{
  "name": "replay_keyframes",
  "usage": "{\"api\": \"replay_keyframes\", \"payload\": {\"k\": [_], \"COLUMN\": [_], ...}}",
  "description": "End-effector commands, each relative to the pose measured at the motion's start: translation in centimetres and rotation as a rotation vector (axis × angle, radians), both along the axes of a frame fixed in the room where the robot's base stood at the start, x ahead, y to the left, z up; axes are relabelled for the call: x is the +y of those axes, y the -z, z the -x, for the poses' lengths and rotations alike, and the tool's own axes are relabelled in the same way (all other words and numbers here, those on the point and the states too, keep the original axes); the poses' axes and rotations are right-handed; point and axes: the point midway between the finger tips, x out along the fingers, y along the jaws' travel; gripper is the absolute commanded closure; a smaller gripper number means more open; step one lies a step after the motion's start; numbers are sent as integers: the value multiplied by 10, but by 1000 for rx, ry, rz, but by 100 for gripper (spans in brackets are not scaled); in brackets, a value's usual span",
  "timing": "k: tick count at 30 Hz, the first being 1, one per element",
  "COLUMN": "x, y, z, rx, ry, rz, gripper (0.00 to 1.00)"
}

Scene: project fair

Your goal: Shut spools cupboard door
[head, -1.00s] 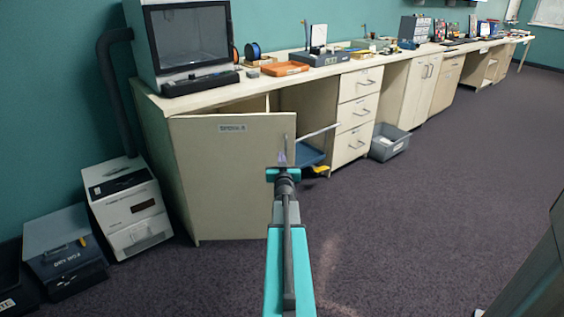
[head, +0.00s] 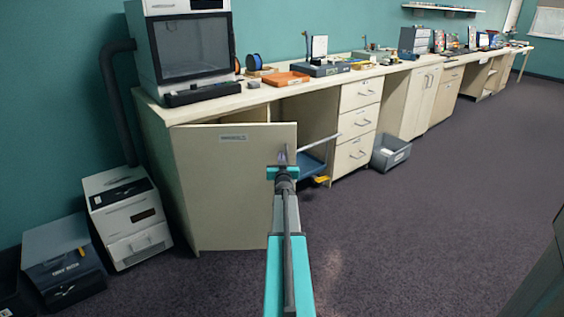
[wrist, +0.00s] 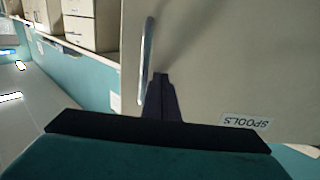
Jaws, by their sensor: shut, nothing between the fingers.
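The spools cupboard door (head: 232,190) is a pale panel standing ajar at the left end of the bench, with a dark gap above its top edge. Its label reads SPOOLS in the wrist view (wrist: 247,121), where the picture is upside down. My gripper (head: 283,160) is shut and empty, in front of the door's right edge near the handle. In the wrist view its fingers (wrist: 160,85) overlap the door face beside the handle; contact cannot be told.
A blue tray (head: 308,166) sits low in the open bay right of the door. A grey bin (head: 391,152) stands on the floor by the drawers (head: 356,122).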

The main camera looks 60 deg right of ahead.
Motion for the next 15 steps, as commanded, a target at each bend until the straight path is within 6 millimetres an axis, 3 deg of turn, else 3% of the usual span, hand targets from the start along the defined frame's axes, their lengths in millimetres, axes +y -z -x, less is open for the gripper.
{"api": "replay_keyframes", "payload": {"k": [15], "x": [-7], "y": [0], "z": [-5], "rx": [0], "ry": [0], "rz": [0], "gripper": [100]}}
